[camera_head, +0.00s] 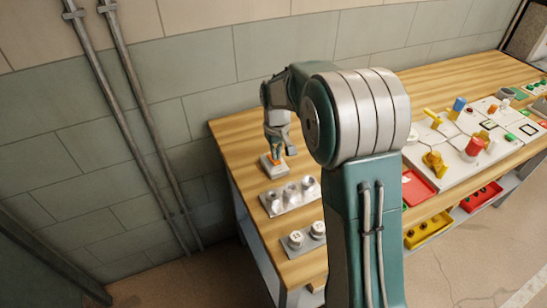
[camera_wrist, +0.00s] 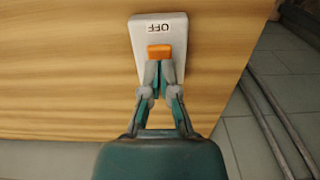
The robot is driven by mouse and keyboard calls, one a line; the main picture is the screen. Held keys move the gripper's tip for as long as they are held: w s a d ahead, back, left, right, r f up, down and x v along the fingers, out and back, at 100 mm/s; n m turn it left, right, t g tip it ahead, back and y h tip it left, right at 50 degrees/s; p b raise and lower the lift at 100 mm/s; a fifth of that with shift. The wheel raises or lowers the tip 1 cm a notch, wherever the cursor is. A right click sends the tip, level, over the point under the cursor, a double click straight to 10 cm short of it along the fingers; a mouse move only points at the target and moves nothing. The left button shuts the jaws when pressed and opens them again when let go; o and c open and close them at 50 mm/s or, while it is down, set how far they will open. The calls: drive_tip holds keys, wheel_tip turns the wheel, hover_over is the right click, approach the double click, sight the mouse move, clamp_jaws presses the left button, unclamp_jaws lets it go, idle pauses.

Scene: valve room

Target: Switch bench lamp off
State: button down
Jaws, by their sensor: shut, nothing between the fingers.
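The bench lamp switch is a pale plate with an orange rocker at the far left end of the wooden bench. In the wrist view the plate (camera_wrist: 175,27) carries the word OFF, upside down, beyond the orange rocker (camera_wrist: 159,51). My gripper (camera_wrist: 159,64) is shut and empty, with its fingertips at the near edge of the rocker. I cannot tell whether they press on it. In the head view the switch plate (camera_head: 274,168) shows under my gripper (camera_head: 277,158), which points down. The lamp itself is not identifiable.
On the bench (camera_head: 240,135), a metal block with several cylinders (camera_head: 290,196) and a plate with white knobs (camera_head: 304,238) stand nearer than the switch. A panel with coloured controls (camera_head: 455,168) lies to the right. Wall pipes (camera_head: 150,130) run left of the bench.

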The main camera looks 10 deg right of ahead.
sight(276, 161)
drive_tip(key=shift+f, duration=0.8)
idle(0.4)
drive_tip(key=shift+r, duration=3.55)
drive_tip(key=shift+s+r, duration=0.25)
drive_tip(key=shift+r, duration=0.05)
drive_tip(key=s+r+t, duration=0.2)
drive_tip(key=s+r, duration=0.5)
drive_tip(key=s, duration=0.1)
drive_tip(key=s+r+m+t, duration=0.2)
drive_tip(key=s+t, duration=0.1)
drive_tip(key=s, duration=1.7)
drive_tip(key=shift+s+t, duration=0.3)
drive_tip(key=shift+s, duration=0.05)
